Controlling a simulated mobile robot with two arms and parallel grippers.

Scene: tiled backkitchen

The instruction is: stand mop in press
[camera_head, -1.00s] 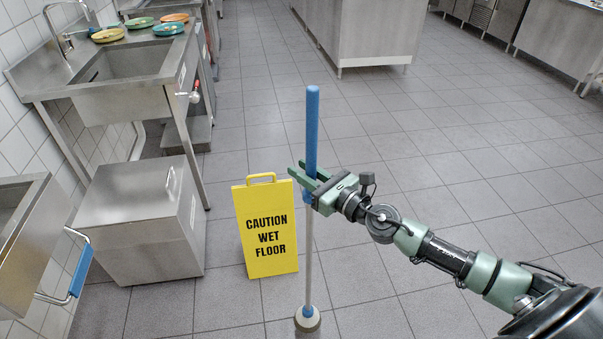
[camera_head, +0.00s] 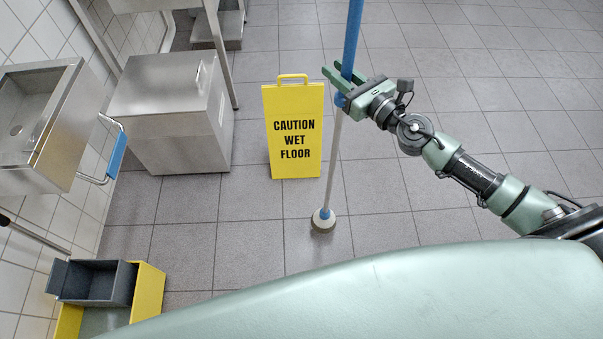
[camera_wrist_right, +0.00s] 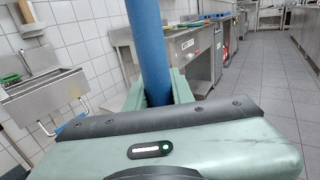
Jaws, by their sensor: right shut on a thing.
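The mop (camera_head: 352,40) has a blue upper handle, a pale lower pole and a round grey head (camera_head: 323,222). It is close to upright, with its head at the floor; I cannot tell whether it touches. My right gripper (camera_head: 340,78) is shut on the blue handle, which also shows between the fingers in the right wrist view (camera_wrist_right: 148,50). The dark grey press (camera_head: 98,283) sits on a yellow bucket (camera_head: 150,292) at the lower left, well apart from the mop. The bucket's front is partly hidden by my body. My left gripper is not in view.
A yellow wet floor sign (camera_head: 295,135) stands just left of the mop. A steel bin (camera_head: 165,120) and a wall sink (camera_head: 35,120) with a blue-gripped bar (camera_head: 117,155) are at the left. Tiled floor between mop and bucket is clear.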

